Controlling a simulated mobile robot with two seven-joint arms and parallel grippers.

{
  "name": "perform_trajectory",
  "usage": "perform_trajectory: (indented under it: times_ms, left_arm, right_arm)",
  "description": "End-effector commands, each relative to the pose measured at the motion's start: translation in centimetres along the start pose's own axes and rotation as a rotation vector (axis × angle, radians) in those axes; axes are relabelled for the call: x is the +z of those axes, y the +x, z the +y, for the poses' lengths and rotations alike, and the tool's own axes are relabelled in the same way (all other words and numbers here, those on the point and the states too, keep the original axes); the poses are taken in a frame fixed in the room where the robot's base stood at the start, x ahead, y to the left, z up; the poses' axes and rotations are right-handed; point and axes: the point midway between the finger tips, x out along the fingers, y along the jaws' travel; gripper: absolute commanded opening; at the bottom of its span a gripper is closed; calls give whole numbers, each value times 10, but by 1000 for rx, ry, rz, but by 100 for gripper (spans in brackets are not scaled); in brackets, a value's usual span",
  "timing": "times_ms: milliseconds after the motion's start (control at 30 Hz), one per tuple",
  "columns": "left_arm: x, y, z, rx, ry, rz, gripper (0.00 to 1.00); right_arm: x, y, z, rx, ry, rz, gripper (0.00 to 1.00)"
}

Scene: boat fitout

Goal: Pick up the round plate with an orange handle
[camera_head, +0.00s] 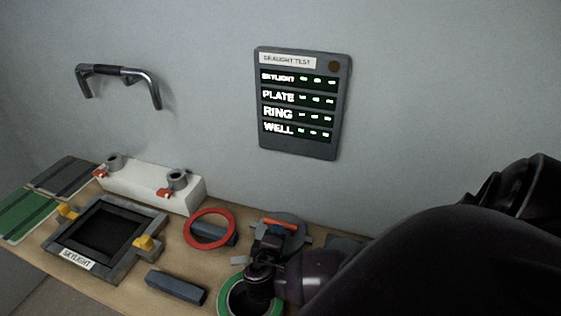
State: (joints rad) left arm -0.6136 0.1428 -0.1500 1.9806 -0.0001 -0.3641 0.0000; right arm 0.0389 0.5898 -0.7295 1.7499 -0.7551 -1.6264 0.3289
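The round grey plate (297,238) lies on the bench right of centre, with an orange bar handle (283,224) across its top. My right gripper (269,232) is at the plate's near left side, right by the handle. My dark wrist and arm come in from the right and hide the plate's near part. The fingers are small and dark, so I cannot tell whether they are open or touch the handle. My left gripper is not in view.
A red ring (188,229) lies left of the plate. A green-rimmed round well (222,302) is in front, partly behind my wrist. A dark block (176,287), the skylight frame (62,247) and a white box (140,190) are further left. The wall closes the back.

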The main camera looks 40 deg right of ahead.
Motion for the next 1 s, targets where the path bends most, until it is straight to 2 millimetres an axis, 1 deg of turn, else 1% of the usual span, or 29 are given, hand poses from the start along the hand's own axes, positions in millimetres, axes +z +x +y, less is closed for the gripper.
perform_trajectory:
  times_ms: [167,400,500,600,800,867,1000]
  left_arm:
    - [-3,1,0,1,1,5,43]
    - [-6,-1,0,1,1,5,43]
    - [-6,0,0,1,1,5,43]
    - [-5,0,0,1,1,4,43]
    - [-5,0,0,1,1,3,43]
    - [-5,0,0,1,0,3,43]
    - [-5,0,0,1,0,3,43]
  right_arm:
    - [0,11,0,1,-2,-2,40]
    - [0,43,1,1,-2,-1,40]
    - [0,52,0,1,-1,-1,40]
    - [1,56,0,0,-2,-1,40]
    - [1,56,0,-1,-1,-1,40]
    - [1,56,0,-1,-1,-1,32]
    - [1,55,0,-1,0,-1,11]
